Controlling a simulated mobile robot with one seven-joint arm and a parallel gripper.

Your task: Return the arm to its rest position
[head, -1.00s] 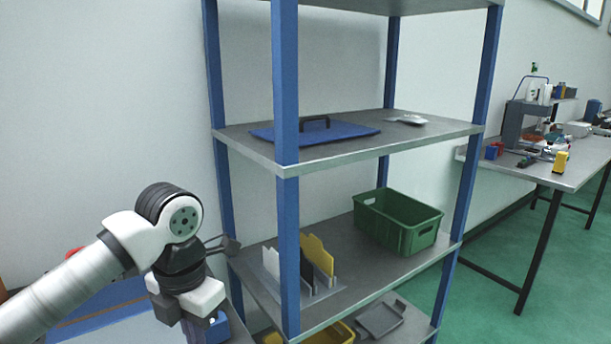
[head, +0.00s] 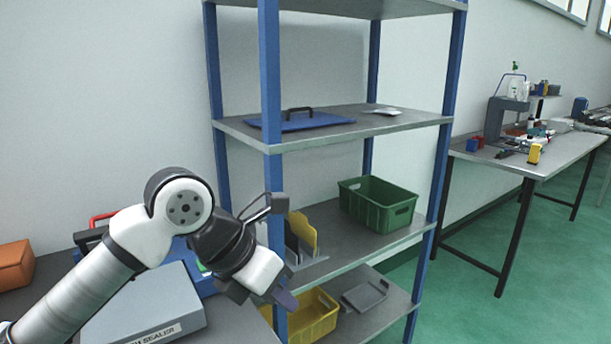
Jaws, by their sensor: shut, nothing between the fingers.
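My arm reaches in from the lower left in the head view. My gripper (head: 284,299) is at its end, tilted down and to the right, just in front of the shelf's near blue post. The fingers look closed together with nothing held. The gripper covers part of the post and of the lower shelves.
The blue-posted shelf unit (head: 340,143) holds a blue lid (head: 305,122), a green crate (head: 385,212), a yellow bin (head: 318,318) and a grey tray (head: 365,296). A grey sealer box (head: 150,308) and an orange box (head: 15,265) lie left. A workbench (head: 560,150) stands right; green floor is clear.

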